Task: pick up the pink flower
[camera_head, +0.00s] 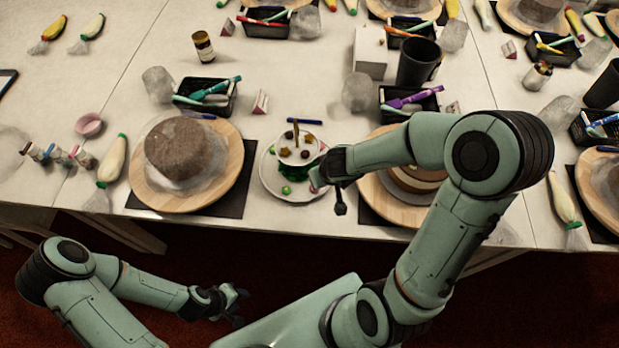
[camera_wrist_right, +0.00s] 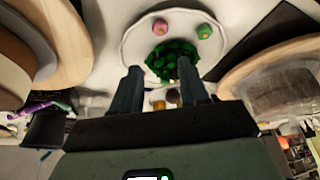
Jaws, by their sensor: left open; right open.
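The pink flower (camera_wrist_right: 160,27) lies on a round white plate (camera_wrist_right: 135,52) in the right wrist view. A green flower (camera_wrist_right: 205,31) lies to its right, and a dark green leafy piece (camera_wrist_right: 172,58) lies between them and my fingers. My right gripper (camera_wrist_right: 159,70) is open and empty; its fingertips point at the leafy piece, short of the flower. In the head view my right gripper (camera_head: 327,186) is at the right edge of the plate (camera_head: 268,178) and covers part of it. My left gripper (camera_head: 233,303) is open and empty, off the table's front edge.
A brown cake (camera_head: 180,148) on a wooden turntable (camera_head: 228,170) stands left of the plate. Another turntable (camera_head: 385,205) stands to the right, partly behind my right arm. A small white decorated stand (camera_head: 298,150) is on the plate's far side. Black tool trays (camera_head: 205,97) stand farther back.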

